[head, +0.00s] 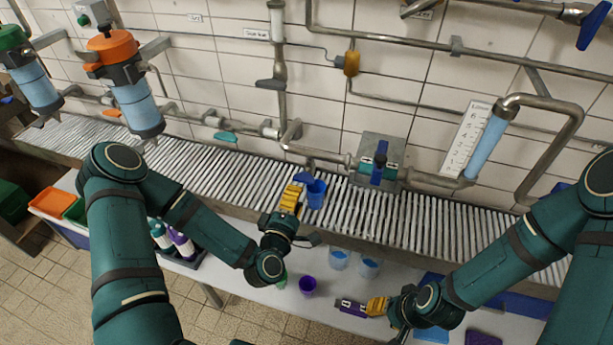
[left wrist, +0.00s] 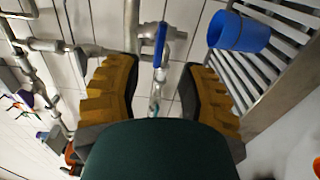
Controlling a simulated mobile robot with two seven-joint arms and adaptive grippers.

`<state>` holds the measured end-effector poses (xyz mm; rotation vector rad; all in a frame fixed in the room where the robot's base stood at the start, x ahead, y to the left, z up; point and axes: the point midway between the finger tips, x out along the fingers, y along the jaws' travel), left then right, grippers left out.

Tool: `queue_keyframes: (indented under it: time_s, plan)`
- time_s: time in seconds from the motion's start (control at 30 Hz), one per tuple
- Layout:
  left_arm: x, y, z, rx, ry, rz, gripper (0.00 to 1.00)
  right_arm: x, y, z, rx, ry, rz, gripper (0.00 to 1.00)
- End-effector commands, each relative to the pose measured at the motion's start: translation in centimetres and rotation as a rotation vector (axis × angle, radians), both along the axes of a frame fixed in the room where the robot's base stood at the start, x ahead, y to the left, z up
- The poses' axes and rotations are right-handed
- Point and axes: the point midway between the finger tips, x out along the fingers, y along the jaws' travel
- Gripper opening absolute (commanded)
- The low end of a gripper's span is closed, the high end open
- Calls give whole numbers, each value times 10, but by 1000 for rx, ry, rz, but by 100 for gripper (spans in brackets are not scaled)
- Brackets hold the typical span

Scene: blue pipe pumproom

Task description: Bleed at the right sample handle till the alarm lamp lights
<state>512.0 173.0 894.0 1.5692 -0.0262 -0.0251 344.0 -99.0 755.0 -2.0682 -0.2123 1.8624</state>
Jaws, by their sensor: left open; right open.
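A blue tap handle (head: 303,177) sits on the pipe outlet above a blue cup (head: 316,195). My left gripper (head: 291,199) is just left of the cup, its yellow fingers open and empty. In the left wrist view my left gripper (left wrist: 158,95) has the blue handle (left wrist: 160,45) in the gap ahead, with no contact visible; the cup (left wrist: 240,32) is right of the fingers. A second blue lever (head: 380,165) stands on a grey valve plate. My right gripper (head: 376,306) is open beside a dark purple labelled block (head: 349,306). No lit lamp is evident.
The cup stands on a slatted grating (head: 420,218) along the tiled wall. Two clear blue cups (head: 340,260) and a purple cup (head: 308,286) stand on the white bench below. An amber fitting (head: 351,61) and a scaled sight tube (head: 486,146) are on the pipework.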

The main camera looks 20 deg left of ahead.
Motion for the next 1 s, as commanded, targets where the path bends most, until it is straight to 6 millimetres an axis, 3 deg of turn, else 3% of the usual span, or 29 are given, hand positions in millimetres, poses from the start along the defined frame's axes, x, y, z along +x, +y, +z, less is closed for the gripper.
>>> queue_keyframes:
  time_s: [0.2,0.4,0.6,0.9,0.93,1.0]
  plan:
    - [44,-2,1,2,-3,0,40,0,0,0,0,-1,0,47]
    - [74,-3,1,2,-1,-1,40,1,0,-2,0,-2,-1,47]
    - [87,-3,1,1,0,-1,40,1,0,-3,0,-3,-1,47]
    - [89,-4,1,1,1,-2,40,1,0,-2,0,-3,-1,47]
    - [89,-4,1,1,1,-2,36,1,0,-2,0,-3,-1,47]
    - [89,-3,1,1,1,-2,12,1,0,-2,0,-3,-1,47]
